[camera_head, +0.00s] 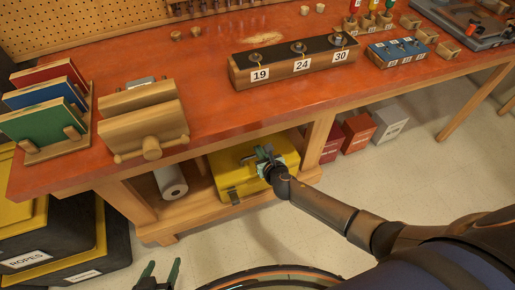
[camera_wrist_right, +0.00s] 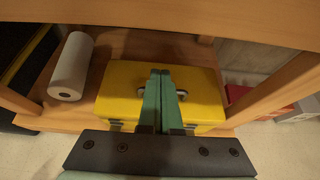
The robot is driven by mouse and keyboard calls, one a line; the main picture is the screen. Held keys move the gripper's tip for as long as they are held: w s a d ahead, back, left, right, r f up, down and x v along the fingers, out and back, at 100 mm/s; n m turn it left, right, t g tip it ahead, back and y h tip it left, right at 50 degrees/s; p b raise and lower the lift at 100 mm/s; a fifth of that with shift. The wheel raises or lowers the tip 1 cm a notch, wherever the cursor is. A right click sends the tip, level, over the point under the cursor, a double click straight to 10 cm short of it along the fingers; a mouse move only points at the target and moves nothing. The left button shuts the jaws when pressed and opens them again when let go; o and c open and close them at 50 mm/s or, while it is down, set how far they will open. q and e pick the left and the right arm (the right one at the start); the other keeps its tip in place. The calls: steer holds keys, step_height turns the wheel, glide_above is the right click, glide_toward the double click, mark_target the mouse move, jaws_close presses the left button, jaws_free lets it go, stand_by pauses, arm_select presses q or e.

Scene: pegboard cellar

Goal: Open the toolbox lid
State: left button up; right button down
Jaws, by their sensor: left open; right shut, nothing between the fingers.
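The yellow toolbox (camera_head: 229,183) sits on the low shelf under the bench, with its lid down. In the right wrist view the toolbox (camera_wrist_right: 119,85) fills the middle, with a handle on top partly hidden behind my fingers. My right gripper (camera_head: 262,155) is shut and empty over the toolbox's top, near the handle; in the wrist view its fingertips (camera_wrist_right: 160,74) are together in front of the handle. I cannot tell whether they touch it. My left gripper (camera_head: 160,272) is open and empty at the bottom of the head view, away from the toolbox.
A white paper roll (camera_head: 171,182) lies left of the toolbox on the shelf. Red and grey boxes (camera_head: 358,131) stand on the floor to the right. The bench top (camera_head: 215,110) overhangs the shelf, and a bench leg (camera_head: 318,134) stands right of the toolbox.

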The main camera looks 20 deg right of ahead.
arm_select(q)
steer(key=shift+w+d+r, duration=0.1)
steer(key=shift+w+r, duration=0.05)
steer(key=shift+r, duration=0.35)
arm_select(e)
steer(key=shift+s+r, duration=0.2)
steer(key=shift+r, duration=0.25)
arm_select(q)
steer(key=shift+w, duration=0.1)
